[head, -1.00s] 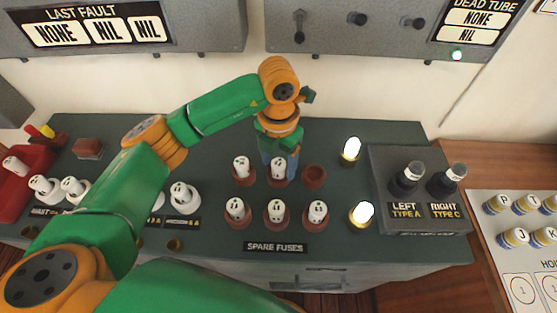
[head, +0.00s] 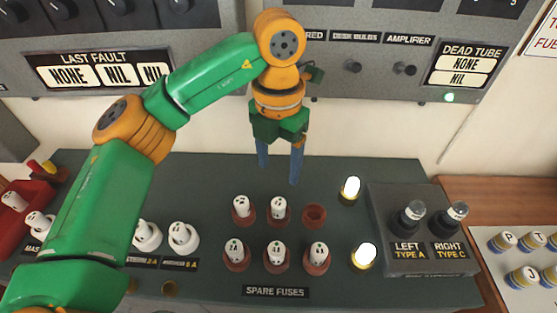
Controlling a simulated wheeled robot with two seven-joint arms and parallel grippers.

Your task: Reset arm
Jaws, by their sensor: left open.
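My left gripper (head: 279,166) points down above the back of the dark green console top (head: 375,170). Its two blue fingers are apart with nothing between them. It is above and behind the spare fuses and touches none of them. Several white spare fuses stand in brown sockets, such as the back fuse (head: 278,208) and the front fuse (head: 276,254). One brown socket (head: 314,214) at the back right of the group is empty. My right gripper is not in view.
A raised block with two tubes labelled left and right (head: 418,262) stands to the right. Two lit lamps (head: 350,189) stand beside the fuses. A red bin (head: 36,195) is at the far left. Grey wall panels, one labelled Last Fault (head: 100,72), rise behind the gripper.

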